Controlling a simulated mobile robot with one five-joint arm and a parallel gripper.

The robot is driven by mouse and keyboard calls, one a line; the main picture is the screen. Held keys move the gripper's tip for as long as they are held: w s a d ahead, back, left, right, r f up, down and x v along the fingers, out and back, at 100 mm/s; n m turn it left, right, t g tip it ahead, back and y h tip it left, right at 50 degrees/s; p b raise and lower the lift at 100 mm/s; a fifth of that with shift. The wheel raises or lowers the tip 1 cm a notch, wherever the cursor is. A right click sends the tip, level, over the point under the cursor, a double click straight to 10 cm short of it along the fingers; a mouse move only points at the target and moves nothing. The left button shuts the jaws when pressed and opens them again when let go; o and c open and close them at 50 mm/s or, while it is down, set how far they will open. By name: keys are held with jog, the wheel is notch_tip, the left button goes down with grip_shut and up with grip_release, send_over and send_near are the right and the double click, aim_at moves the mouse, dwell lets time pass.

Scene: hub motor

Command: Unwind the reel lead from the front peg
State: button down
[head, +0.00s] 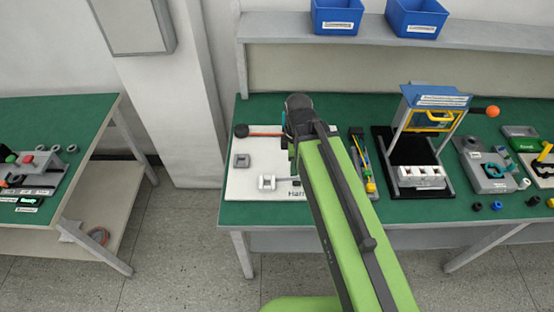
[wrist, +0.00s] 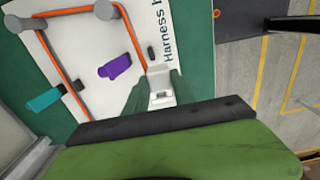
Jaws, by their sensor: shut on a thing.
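In the wrist view the orange reel lead (wrist: 133,42) runs from a grey peg (wrist: 104,10) down to a white plug (wrist: 160,84) between my gripper's fingers (wrist: 161,92). The lead also crosses left to a second grey peg (wrist: 14,24) and runs down from there over the white board. I cannot tell which peg is the front one or how many turns it has. In the head view the lead (head: 265,135) runs from a dark round part (head: 241,131) toward my gripper (head: 298,125); my arm hides the rest.
A black stand (head: 408,150) is to the right.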

jog(key=shift+s+d+r, duration=0.1)
jog(key=shift+d+r, duration=0.25)
jog(key=shift+d, duration=0.2)
jog(key=shift+s+d+r, duration=0.1)
jog(key=shift+d+r, duration=0.2)
jog(key=shift+d, duration=0.25)
jog(key=shift+r+p, duration=0.45)
jog(key=shift+p, duration=0.3)
jog(key=shift+d, duration=0.1)
